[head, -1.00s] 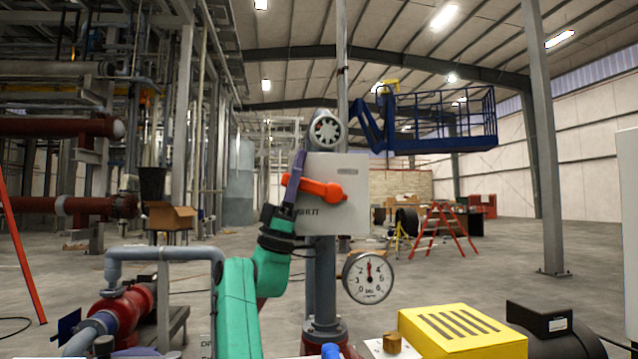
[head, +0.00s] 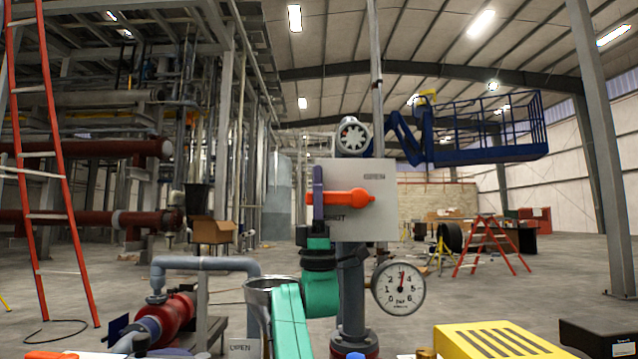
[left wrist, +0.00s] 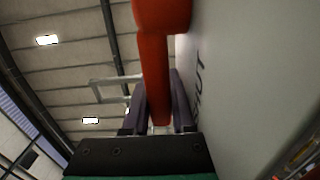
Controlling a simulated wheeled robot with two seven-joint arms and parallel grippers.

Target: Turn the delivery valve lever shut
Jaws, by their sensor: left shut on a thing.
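The orange delivery valve lever (head: 352,198) sits on a pale square plate (head: 378,226) in the head view. Its hub is at the right and its handle points left, about level. The plate reads "OPEN" at upper right and, partly hidden, "SHUT" below the handle. My left gripper (head: 318,196) has purple fingers upright across the handle's left end and is shut on it. In the left wrist view the orange lever (left wrist: 154,75) runs down between the fingers of the left gripper (left wrist: 158,115), beside the plate. My right gripper is not in view.
A round gauge (head: 398,287) hangs right of the grey post below the plate. A yellow slotted box (head: 497,343) stands at lower right. A grey pipe and red pump (head: 178,318) are at lower left. A red ladder (head: 48,170) stands at far left.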

